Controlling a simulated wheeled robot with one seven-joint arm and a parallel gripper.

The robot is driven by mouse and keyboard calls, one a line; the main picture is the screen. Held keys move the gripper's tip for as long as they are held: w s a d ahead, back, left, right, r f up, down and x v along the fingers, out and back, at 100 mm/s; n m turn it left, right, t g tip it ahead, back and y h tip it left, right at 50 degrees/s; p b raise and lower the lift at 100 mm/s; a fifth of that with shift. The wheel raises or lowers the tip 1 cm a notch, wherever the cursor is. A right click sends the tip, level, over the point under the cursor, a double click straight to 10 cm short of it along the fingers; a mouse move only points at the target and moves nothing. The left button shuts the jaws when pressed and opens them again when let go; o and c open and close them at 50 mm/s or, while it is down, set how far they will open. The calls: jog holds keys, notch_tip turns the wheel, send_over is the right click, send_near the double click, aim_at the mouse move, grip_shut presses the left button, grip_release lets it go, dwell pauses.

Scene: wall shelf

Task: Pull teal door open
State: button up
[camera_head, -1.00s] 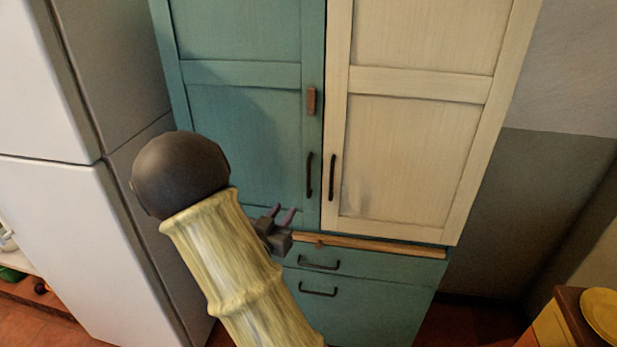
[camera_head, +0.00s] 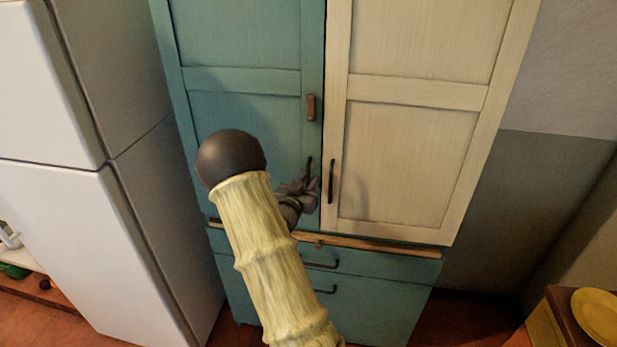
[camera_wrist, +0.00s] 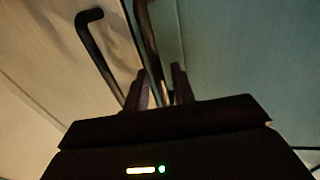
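The teal door (camera_head: 245,120) is shut, flush beside the cream door (camera_head: 410,130). Its dark bar handle (camera_head: 309,166) shows only at its upper end in the head view; my gripper (camera_head: 308,188) hides the rest. In the wrist view, the teal door (camera_wrist: 235,50) is on the right. My gripper's two fingers (camera_wrist: 160,88) are apart, and the teal door's handle (camera_wrist: 147,35) runs down between them. Some gap seems to show between handle and fingers; contact is not clear.
The cream door's handle (camera_head: 331,181) is close to the right of my gripper, and in the wrist view (camera_wrist: 92,45) to the left. A wooden ledge (camera_head: 370,244) and drawers (camera_head: 385,268) lie below. A white fridge (camera_head: 75,200) stands left.

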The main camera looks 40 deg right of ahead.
jog(key=shift+w+d, duration=0.2)
jog(key=shift+d, duration=0.15)
grip_shut()
jog(key=shift+a, duration=0.15)
